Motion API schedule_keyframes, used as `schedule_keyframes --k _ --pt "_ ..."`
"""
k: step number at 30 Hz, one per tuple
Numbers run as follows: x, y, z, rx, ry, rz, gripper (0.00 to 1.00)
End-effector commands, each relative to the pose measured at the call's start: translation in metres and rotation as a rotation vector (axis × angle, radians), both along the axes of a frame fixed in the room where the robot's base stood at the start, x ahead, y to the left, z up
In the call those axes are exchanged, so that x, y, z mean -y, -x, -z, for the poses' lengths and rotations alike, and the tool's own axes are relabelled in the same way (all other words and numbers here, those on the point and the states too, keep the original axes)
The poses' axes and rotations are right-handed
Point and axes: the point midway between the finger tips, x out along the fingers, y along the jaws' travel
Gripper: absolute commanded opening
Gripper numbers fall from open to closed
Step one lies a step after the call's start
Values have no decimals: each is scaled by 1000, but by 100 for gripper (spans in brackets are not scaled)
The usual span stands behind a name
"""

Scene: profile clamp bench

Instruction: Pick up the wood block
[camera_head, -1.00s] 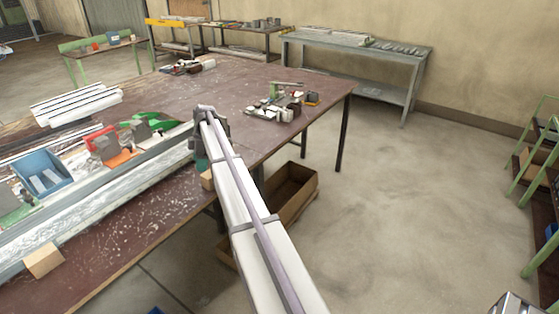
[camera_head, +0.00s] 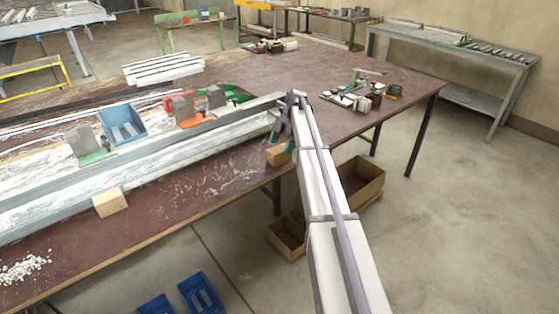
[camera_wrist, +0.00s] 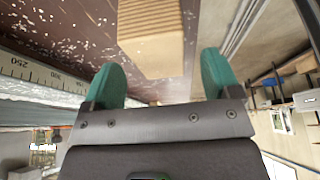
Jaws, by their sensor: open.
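A light wood block (camera_head: 278,155) lies at the front edge of the brown bench, partly hidden by my gripper (camera_head: 282,138) in the head view. In the wrist view, the wood block (camera_wrist: 150,38) shows grooved and plain faces ahead of my gripper (camera_wrist: 161,70). The two teal fingers are open and spread wider than the block. Its near end appears at about fingertip level between them, with no grip on it. A second wood block (camera_head: 110,202) lies farther left, against the metal profile.
A long metal profile (camera_head: 50,199) runs along the bench (camera_head: 195,196) behind the blocks. A blue bin (camera_head: 123,125) and clamps (camera_head: 187,109) stand behind it. A ruler scale (camera_wrist: 30,70) is left of my gripper.

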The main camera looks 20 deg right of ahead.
Motion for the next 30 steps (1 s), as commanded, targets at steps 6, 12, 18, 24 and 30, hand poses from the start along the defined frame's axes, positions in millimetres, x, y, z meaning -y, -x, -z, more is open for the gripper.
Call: schedule_keyframes --k 6,12,18,24,30 --pt "-17 3 45 0 0 0 83" --pt "-18 3 41 0 0 1 83" --pt "-18 3 42 0 0 1 83" --pt "-18 3 45 0 0 0 83" --pt "-18 3 46 0 0 0 83"
